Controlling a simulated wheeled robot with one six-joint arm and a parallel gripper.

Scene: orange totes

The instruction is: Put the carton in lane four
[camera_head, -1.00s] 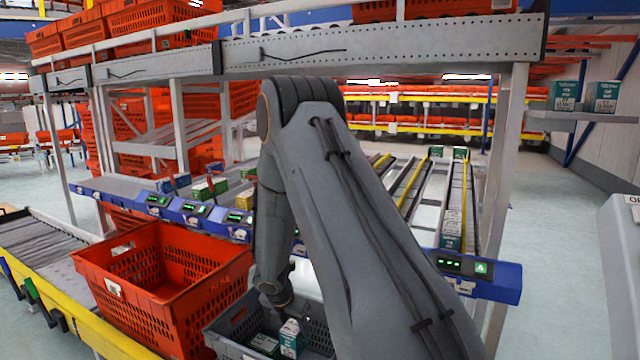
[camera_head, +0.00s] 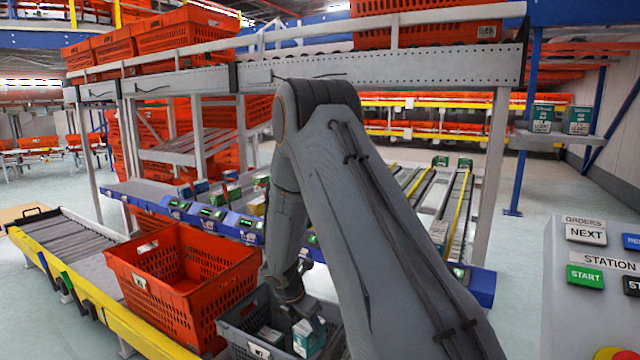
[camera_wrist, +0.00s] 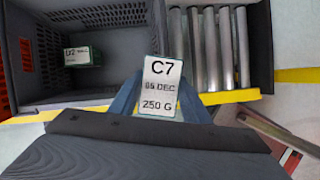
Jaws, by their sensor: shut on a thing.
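A carton with a white label reading C7, 05 DEC, 250 G (camera_wrist: 160,85) is held between the fingers of my gripper (camera_wrist: 162,108). In the head view this teal and white carton (camera_head: 309,338) is at the grey tote (camera_head: 240,342), just below my gripper (camera_head: 300,312). I cannot tell how far it is above the tote floor. Another carton (camera_wrist: 82,57) lies in the tote at the upper left of the wrist view. The sloped lanes (camera_head: 425,200) with yellow dividers stand behind my arm, which hides part of them. No lane number is readable.
A blue rail with displays (camera_head: 210,213) runs along the lane fronts. A rack post (camera_head: 492,180) rises beside the lanes. A control panel (camera_head: 600,280) stands at the right.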

